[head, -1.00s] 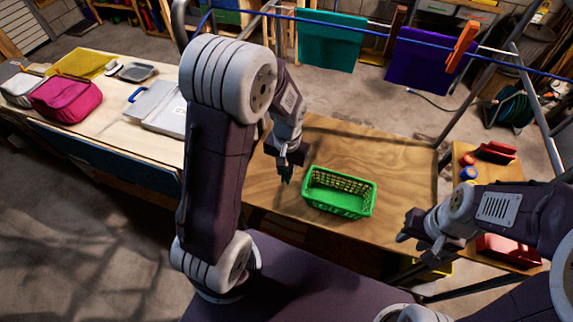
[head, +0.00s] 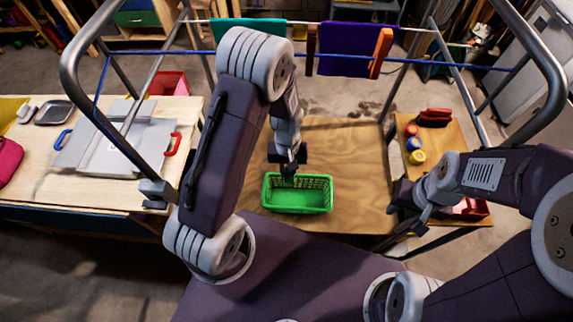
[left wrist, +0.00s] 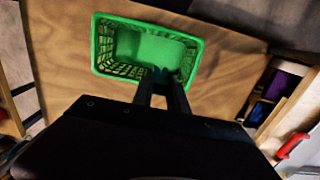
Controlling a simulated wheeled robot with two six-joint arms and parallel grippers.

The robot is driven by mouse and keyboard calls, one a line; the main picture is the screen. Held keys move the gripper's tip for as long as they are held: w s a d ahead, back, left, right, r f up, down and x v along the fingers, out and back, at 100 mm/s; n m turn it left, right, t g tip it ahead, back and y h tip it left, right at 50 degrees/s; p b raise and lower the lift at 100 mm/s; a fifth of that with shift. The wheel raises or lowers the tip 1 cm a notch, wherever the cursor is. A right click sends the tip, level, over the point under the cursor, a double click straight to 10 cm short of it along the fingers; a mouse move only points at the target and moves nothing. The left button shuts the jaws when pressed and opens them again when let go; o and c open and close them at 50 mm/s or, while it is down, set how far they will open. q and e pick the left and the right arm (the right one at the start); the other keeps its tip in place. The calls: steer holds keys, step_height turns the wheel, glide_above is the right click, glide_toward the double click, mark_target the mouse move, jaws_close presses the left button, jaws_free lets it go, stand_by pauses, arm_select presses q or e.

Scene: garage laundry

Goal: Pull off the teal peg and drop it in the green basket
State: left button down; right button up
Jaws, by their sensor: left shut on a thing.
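The green basket (head: 297,209) stands on the wooden board in the middle of the head view; it also shows at the top of the left wrist view (left wrist: 103,64). My left gripper (head: 289,173) is over the basket's far side, pointing down. In the left wrist view my left gripper (left wrist: 162,80) is shut on the teal peg (left wrist: 160,73), of which only a small part shows between the fingertips. In the head view the peg is too dark to make out. My right gripper (head: 408,212) is at the right, apart from the basket, and its fingers look spread and empty.
A drying rack with a blue line (head: 440,60) stands beyond the board. A teal cloth (head: 232,27) and a purple cloth (head: 345,62) hang there, with an orange peg (head: 381,52) and a brown peg (head: 311,48).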

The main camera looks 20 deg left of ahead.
arm_select(q)
steer(key=shift+w+f, duration=0.15)
steer(key=shift+f, duration=0.2)
steer(key=shift+f+b, duration=0.7)
steer(key=shift+b, duration=0.25)
step_height(320, 180, down, 11)
steer(key=b, duration=1)
steer(key=shift+f, duration=0.2)
steer(key=c, duration=1.2)
jaws_free()
steer(key=shift+c, duration=0.2)
step_height(320, 180, up, 9)
steer(key=shift+w+a+r, duration=0.1)
steer(key=shift+a, duration=0.05)
